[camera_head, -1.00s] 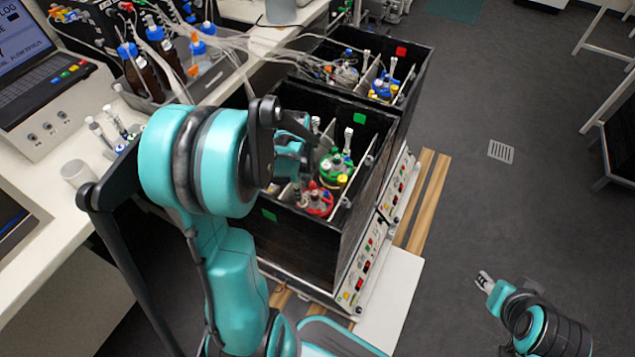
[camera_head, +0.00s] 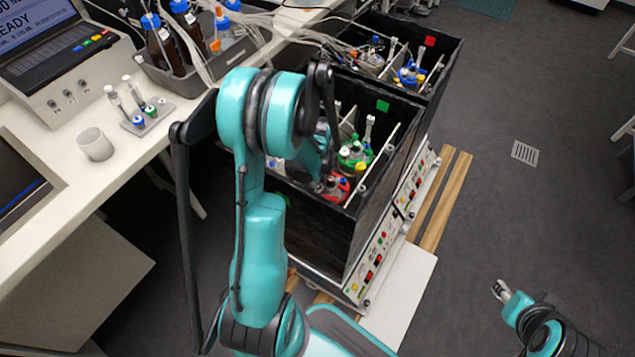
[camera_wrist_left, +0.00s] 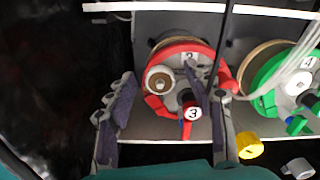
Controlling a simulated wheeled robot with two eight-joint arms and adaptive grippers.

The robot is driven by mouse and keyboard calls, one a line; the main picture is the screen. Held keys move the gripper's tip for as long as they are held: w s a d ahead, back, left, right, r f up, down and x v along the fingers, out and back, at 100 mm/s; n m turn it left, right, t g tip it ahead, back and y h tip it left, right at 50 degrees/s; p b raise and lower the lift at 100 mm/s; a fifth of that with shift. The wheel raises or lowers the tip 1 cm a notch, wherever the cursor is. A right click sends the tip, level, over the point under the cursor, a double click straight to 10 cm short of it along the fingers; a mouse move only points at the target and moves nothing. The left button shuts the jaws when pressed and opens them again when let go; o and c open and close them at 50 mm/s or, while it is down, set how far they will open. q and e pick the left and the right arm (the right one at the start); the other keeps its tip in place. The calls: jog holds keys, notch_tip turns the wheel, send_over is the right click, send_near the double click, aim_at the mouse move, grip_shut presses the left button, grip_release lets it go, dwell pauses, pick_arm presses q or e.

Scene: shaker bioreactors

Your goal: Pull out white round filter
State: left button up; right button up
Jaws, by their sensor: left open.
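In the left wrist view a red-capped vessel (camera_wrist_left: 196,55) stands in the black box. A white round filter (camera_wrist_left: 160,79) with a brownish centre sits at the left of its cap. My left gripper (camera_wrist_left: 172,82) is open, with one finger left of the filter and the other over the right part of the cap. I cannot tell whether a finger touches anything. In the head view the red vessel (camera_head: 337,187) is partly hidden by my left arm and gripper (camera_head: 324,170), and the filter is not clear there. My right gripper (camera_head: 501,291) is low at the right, away from the box.
A green-capped vessel (camera_wrist_left: 275,80) stands right of the red one. A pale divider (camera_wrist_left: 140,40) runs behind the red vessel. A second black box (camera_head: 445,68) with vessels stands behind. The bench (camera_head: 70,150) at left holds a cup (camera_head: 95,145) and a small rack (camera_head: 148,118).

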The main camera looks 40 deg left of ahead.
pick_arm(q)
grip_shut()
jog(key=shift+r, duration=0.2)
jog(key=shift+r+p, duration=0.4)
jog(key=shift+r, duration=0.05)
jog(key=shift+r, duration=0.2)
jog(key=shift+r+p, duration=0.35)
jog(key=shift+r, duration=0.05)
jog(key=shift+r, duration=0.1)
dwell(0.3)
jog(key=shift+r+p, duration=0.95)
jog(key=shift+r, duration=0.4)
